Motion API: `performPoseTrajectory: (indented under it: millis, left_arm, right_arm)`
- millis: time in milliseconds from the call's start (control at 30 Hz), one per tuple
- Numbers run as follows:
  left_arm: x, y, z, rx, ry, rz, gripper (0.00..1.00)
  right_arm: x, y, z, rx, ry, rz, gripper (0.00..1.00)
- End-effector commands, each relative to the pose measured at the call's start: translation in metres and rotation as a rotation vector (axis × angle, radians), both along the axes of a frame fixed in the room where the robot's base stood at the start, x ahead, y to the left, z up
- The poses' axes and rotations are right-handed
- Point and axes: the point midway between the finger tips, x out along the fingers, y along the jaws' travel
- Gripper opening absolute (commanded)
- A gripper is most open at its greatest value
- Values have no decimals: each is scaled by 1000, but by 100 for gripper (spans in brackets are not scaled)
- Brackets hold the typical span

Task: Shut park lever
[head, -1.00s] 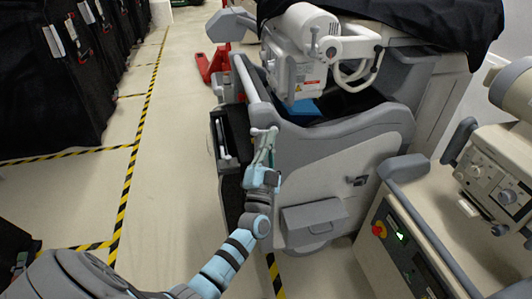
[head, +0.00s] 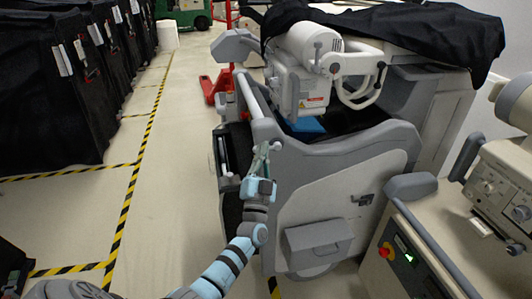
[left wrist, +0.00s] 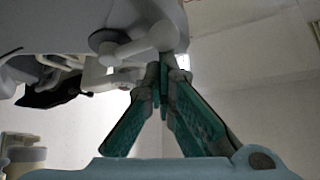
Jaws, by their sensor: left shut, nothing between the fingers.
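The park lever (head: 276,146) is a small pale lever with a rounded knob at the near end of the grey cart's long handle bar (head: 252,102). In the left wrist view the lever (left wrist: 130,48) shows large, as a pale bar with a rounded end just above the fingers. My left gripper (head: 264,149) is shut and empty. Its tips are at the lever, and in the left wrist view the green fingers (left wrist: 164,66) meet just below it. I cannot tell whether they touch. The fingers hide part of the lever in the head view. My right gripper is not in view.
The grey cart (head: 335,205) carries a white machine head (head: 310,85) and a dark cover (head: 400,30). A second cart (head: 415,187) stands close at right. Black-covered carts (head: 45,90) line the left. The taped floor between is clear.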

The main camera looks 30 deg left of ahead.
Motion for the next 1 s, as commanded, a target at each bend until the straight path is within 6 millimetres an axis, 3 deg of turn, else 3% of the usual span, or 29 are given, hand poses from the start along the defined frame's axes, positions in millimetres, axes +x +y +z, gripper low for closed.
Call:
performPoseTrajectory:
  millis: [33,367,467,600,633,700,800,1000]
  left_arm:
    - [0,0,-7,-23,-18,0,0]
    - [0,-1,-3,-31,-22,-1,0]
    - [1,-6,8,-32,-23,-3,0]
    - [4,-25,40,-29,-27,-5,0]
    - [1,-30,40,-29,-26,-6,0]
    - [-19,-37,17,-28,-24,-5,0]
    - [-42,-48,-1,-28,-25,-6,0]
    - [-69,-62,-20,-26,-28,-5,0]
  right_arm:
    - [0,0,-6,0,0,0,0]
    - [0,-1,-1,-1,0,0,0]
    - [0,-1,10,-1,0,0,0]
    - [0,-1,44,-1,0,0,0]
    - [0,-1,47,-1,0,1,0]
    - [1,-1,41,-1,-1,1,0]
    - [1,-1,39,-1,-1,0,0]
    - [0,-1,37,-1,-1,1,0]
